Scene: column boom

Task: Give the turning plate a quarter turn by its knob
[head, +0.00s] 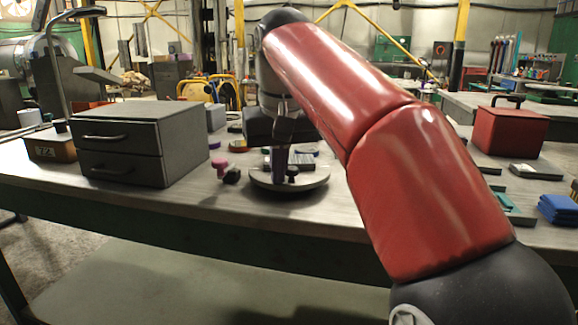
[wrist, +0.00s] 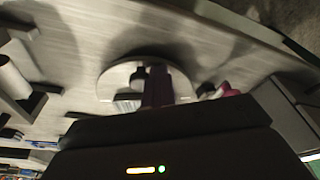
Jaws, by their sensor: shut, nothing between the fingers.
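The turning plate (head: 312,178) is a round pale grey disc lying flat on the workbench in the middle of the head view. It also shows in the wrist view (wrist: 110,82). A small dark knob (head: 292,173) stands up near its front edge, just right of my fingers. A dark shape beside the fingers in the wrist view is probably this knob (wrist: 139,73). My gripper (head: 281,179) points down over the plate, its fingers shut and empty. In the wrist view my gripper (wrist: 157,88) partly covers the plate. Whether the fingers touch the knob or plate cannot be told.
A pink knob-like piece (head: 219,168) and a black piece (head: 231,176) stand left of the plate. A grey two-drawer cabinet (head: 140,143) is farther left. A red toolbox (head: 509,131) and blue blocks (head: 558,209) are at the right. The bench front (head: 255,212) is clear.

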